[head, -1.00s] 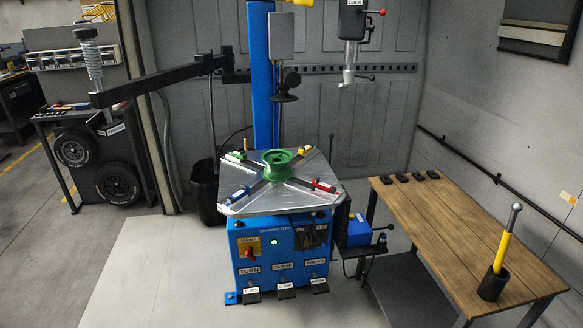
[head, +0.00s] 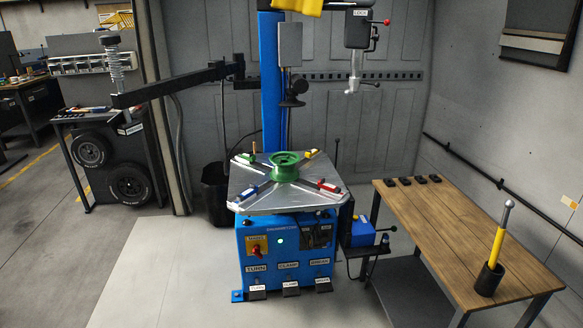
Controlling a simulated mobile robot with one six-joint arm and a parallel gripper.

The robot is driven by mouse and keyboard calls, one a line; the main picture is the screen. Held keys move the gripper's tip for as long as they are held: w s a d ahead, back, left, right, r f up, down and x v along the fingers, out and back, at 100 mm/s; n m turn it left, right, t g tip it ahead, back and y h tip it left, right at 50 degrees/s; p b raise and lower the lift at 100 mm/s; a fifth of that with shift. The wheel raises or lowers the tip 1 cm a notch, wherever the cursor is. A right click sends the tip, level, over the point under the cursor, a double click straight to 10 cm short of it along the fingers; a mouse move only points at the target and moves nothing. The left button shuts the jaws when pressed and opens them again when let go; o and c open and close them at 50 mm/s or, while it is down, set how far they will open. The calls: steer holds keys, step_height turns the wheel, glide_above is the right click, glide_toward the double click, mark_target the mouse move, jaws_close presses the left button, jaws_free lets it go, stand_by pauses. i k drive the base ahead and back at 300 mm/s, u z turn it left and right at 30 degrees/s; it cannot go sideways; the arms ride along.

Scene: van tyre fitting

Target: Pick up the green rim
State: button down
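The green rim (head: 285,167) lies flat at the centre of the silver turntable (head: 262,204) on the blue tyre machine (head: 287,258). Clamp jaws sit around it on the turntable: a green one (head: 246,158), a blue one (head: 246,193), a red one (head: 328,186) and a yellow one (head: 312,153).
A wooden table (head: 450,215) with a yellow-handled tool (head: 498,240) stands right. Floor in front is clear.

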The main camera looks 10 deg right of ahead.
mark_target(284, 170)
steer(key=u, duration=0.1)
steer(key=i, duration=0.95)
steer(key=z, duration=0.95)
steer(key=k, duration=0.15)
steer(key=u, duration=2.85)
